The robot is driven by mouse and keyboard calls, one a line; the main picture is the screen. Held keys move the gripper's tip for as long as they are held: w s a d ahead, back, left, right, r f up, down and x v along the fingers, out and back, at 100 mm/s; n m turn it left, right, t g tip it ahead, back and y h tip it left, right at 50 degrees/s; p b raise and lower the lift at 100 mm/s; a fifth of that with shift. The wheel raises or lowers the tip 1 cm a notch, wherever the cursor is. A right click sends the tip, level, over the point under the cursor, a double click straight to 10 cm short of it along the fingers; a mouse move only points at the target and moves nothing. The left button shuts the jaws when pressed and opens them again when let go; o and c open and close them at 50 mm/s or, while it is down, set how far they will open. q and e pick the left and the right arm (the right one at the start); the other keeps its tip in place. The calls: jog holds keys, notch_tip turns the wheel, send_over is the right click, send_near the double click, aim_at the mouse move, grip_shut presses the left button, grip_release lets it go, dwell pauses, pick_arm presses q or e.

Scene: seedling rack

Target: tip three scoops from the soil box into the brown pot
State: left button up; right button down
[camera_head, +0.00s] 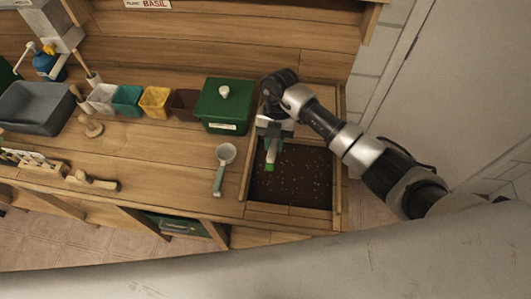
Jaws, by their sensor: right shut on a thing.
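The soil box (338,185) is a wooden bin sunk at the right end of the bench, filled with dark, speckled soil. My right gripper (272,138) is above its left part, pointing down. It is shut on a small pale tool with a green end (269,167); the tool's full shape is hard to make out. A scoop (225,154) with a round pale bowl and green handle lies on the bench left of the soil box. The brown pot (184,102) stands at the back of the bench, between the yellow pot and the green box; its inside is too small to tell. My left gripper is not in view.
A green lidded box (222,112) stands between the brown pot and my right arm. Yellow (154,101), teal (127,99) and white (102,97) pots stand farther left. A grey basin (36,108) and wooden tools are at left. The bench middle is clear.

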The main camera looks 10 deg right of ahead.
jog(key=s+d+f+m+t+y+b, duration=0.25)
jog(key=f+m+t+b, duration=0.2)
jog(key=f+m, duration=1.05)
jog(key=a+r+h+p, duration=0.3)
jog(key=r+p, duration=0.4)
jog(key=r, duration=0.1)
jog(key=shift+n+g+h+p, duration=0.3)
jog(key=shift+g+h, duration=0.05)
jog(key=shift+g, duration=0.1)
dwell(1.7)
